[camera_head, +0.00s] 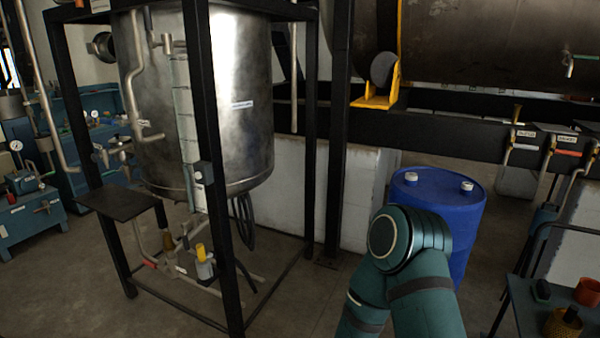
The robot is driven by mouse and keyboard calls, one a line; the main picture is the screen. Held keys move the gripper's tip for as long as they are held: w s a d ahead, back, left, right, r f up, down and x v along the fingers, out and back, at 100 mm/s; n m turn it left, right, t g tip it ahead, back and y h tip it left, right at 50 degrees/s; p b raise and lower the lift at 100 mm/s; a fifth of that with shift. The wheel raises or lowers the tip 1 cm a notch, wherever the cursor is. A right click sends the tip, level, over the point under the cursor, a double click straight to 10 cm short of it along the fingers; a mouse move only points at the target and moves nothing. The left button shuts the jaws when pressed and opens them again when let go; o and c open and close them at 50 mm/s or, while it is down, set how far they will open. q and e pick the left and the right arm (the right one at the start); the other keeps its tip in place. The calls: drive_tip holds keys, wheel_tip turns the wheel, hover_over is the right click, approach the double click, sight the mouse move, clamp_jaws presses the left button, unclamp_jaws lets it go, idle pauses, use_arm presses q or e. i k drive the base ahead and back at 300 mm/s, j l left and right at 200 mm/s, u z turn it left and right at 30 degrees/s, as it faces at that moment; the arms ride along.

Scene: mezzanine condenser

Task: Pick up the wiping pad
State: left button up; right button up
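A small dark green block (541,291) lies on the dark table (527,318) at the lower right; it may be the wiping pad, but it is too small to be sure. A teal arm of mine rises from the bottom, right of centre, and bends at its elbow in front of the blue drum. Neither of my grippers shows in this view.
An orange-red cup (588,291) and a brass-coloured container (563,323) stand near the green block. A blue drum (462,215) stands behind my arm. A steel tank (240,100) in a black frame fills the left. Some floor (300,300) is clear.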

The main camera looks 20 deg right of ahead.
sight(542, 291)
drive_tip(key=i+l+z, duration=0.2)
drive_tip(key=z, duration=0.2)
drive_tip(key=i+z, duration=0.4)
drive_tip(key=i+l+z, duration=0.1)
drive_tip(key=z, duration=0.35)
drive_tip(key=i+l+z, duration=0.1)
drive_tip(key=i, duration=1.4)
drive_tip(key=i+u, duration=0.15)
drive_tip(key=u, duration=0.35)
drive_tip(key=i+l+u, duration=0.1)
drive_tip(key=u, duration=0.35)
drive_tip(key=i+l+u, duration=0.15)
drive_tip(key=u, duration=0.35)
drive_tip(key=l+u, duration=0.2)
drive_tip(key=u, duration=0.65)
drive_tip(key=l+u, duration=0.2)
drive_tip(key=u, duration=0.7)
drive_tip(key=l+u, duration=0.2)
drive_tip(key=u, duration=0.65)
drive_tip(key=k+u, duration=0.15)
drive_tip(key=u, duration=0.75)
drive_tip(key=k+u, duration=0.15)
drive_tip(key=u, duration=0.7)
drive_tip(key=k+u, duration=0.15)
drive_tip(key=u, duration=0.7)
drive_tip(key=k+j+u, duration=0.1)
drive_tip(key=u, duration=0.8)
drive_tip(key=j+u, duration=0.25)
drive_tip(key=u, duration=0.6)
